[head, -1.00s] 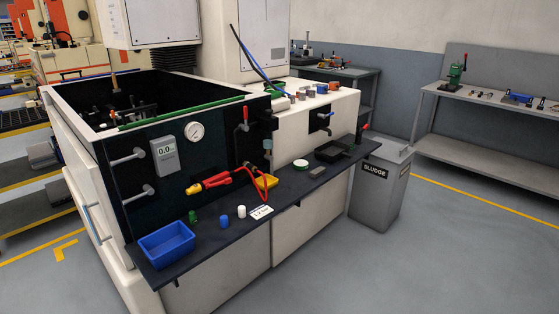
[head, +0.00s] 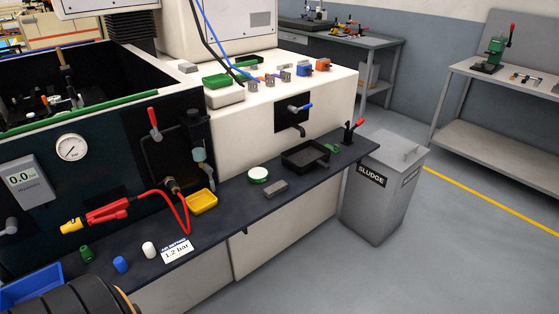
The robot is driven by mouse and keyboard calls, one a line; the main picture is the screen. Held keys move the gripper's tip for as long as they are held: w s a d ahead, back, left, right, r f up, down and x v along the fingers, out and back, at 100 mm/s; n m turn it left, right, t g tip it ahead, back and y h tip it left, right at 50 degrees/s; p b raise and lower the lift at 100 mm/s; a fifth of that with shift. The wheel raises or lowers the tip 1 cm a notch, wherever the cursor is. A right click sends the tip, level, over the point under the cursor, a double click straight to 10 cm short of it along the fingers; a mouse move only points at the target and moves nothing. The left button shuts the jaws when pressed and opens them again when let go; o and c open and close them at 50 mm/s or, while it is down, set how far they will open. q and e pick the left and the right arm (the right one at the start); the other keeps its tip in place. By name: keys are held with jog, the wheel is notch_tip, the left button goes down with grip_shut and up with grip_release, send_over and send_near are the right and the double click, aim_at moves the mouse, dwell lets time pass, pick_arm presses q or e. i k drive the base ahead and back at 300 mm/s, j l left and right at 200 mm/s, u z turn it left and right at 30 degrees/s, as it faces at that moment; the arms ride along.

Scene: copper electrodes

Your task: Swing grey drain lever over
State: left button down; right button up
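A dark pipe assembly (head: 185,148) sits on the black front panel of the machine, with a red-handled lever (head: 154,122) on its left. A small grey-blue fitting (head: 200,156) hangs on its right side, above the yellow tray. I cannot tell whether this fitting is the grey drain lever. A blue-handled lever (head: 303,106) sits above a spout on the white housing to the right. Neither gripper's fingers are in view.
The dark shelf (head: 232,208) holds a yellow tray (head: 202,202), a black tray (head: 304,157), a white pressure card (head: 176,250) and small caps. A red hose (head: 165,196) loops to a red-yellow tool. A grey sludge bin (head: 384,190) stands right; floor beyond is clear.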

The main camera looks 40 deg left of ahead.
aim_at(207, 169)
jog(key=i+u, duration=0.25)
jog(key=i, duration=0.15)
jog(key=i+l+u, duration=0.2)
jog(key=i, duration=0.15)
jog(key=i+l+u, duration=0.25)
jog(key=i, duration=0.15)
jog(key=i+l+u, duration=0.15)
jog(key=u, duration=0.3)
jog(key=i+l+u, duration=0.2)
jog(key=u, duration=0.2)
jog(key=i+l+u, duration=0.2)
jog(key=u, duration=0.25)
jog(key=l+u, duration=0.4)
jog(key=i+l+u, duration=0.15)
jog(key=u, duration=0.3)
jog(key=l+u, duration=0.4)
jog(key=l, duration=0.3)
jog(key=k, duration=0.05)
